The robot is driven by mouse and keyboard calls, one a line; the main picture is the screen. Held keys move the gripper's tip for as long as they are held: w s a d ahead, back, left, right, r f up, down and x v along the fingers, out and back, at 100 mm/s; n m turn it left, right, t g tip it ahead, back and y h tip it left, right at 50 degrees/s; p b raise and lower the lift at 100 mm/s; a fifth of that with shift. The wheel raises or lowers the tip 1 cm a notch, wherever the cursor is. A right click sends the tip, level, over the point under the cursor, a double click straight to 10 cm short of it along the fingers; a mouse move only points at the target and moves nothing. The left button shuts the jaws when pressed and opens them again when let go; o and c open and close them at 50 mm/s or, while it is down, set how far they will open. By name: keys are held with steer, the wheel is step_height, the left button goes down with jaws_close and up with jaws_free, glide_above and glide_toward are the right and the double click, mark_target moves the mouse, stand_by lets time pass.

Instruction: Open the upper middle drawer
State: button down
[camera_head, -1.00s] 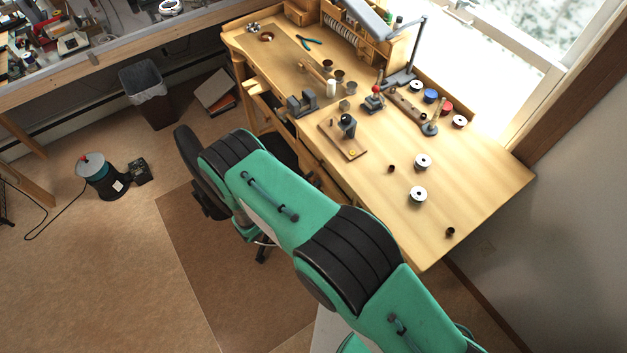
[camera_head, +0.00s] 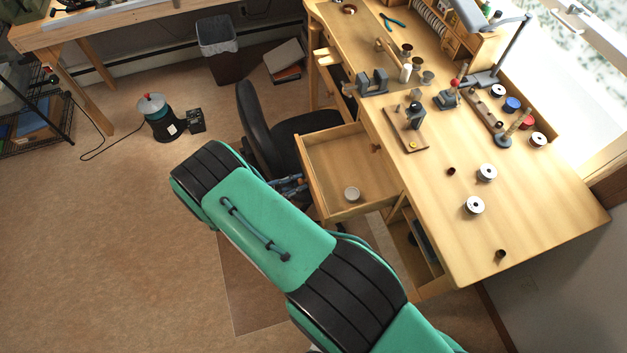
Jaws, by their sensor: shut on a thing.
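The drawer (camera_head: 340,160) under the workbench is pulled well out, its inside showing. It is light wood and holds a small round pale dish (camera_head: 352,194) near its front. My gripper (camera_head: 293,184) shows only partly, at the outer side of the drawer's front panel, behind my green and black arm. It is shut on the drawer's handle; the handle and the fingertips are mostly hidden.
A black office chair (camera_head: 258,125) stands close to the drawer's left side. The workbench top (camera_head: 530,220) carries spools, small tools and a lamp. An open compartment (camera_head: 415,245) shows below the drawer. Floor at the left is mostly clear.

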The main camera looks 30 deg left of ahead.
steer(key=shift+v, duration=1.1)
steer(key=shift+w+a+r, duration=0.1)
steer(key=shift+w+a, duration=0.05)
steer(key=shift+a, duration=0.1)
steer(key=c, duration=1.4)
jaws_free()
steer(key=shift+c, duration=0.2)
steer(key=v, duration=0.7)
steer(key=shift+s, duration=0.2)
steer(key=shift+a, duration=0.1)
